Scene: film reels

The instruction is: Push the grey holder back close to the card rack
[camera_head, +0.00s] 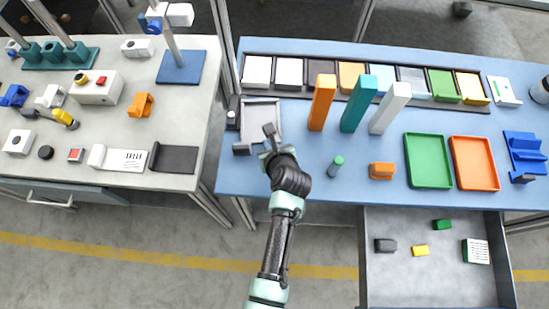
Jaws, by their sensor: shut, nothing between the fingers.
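The card rack (330,92) is a long dark rack along the back of the blue table, holding a row of coloured cards. A grey, tray-like frame (248,104) with a lighter inside lies in front of its left end, a small gap apart; it looks like the grey holder, though I cannot be sure. My gripper (266,142) is shut and empty over the front edge of this frame. The gripper and wrist hide part of the frame's front edge. I cannot tell whether they touch.
A small dark block (241,148) and a dark upright piece (232,112) stand left of the frame. Orange (322,102), teal (359,103) and white (390,108) blocks stand to the right. A green-capped vial (336,166) stands near my wrist. An open drawer (430,285) juts out in front.

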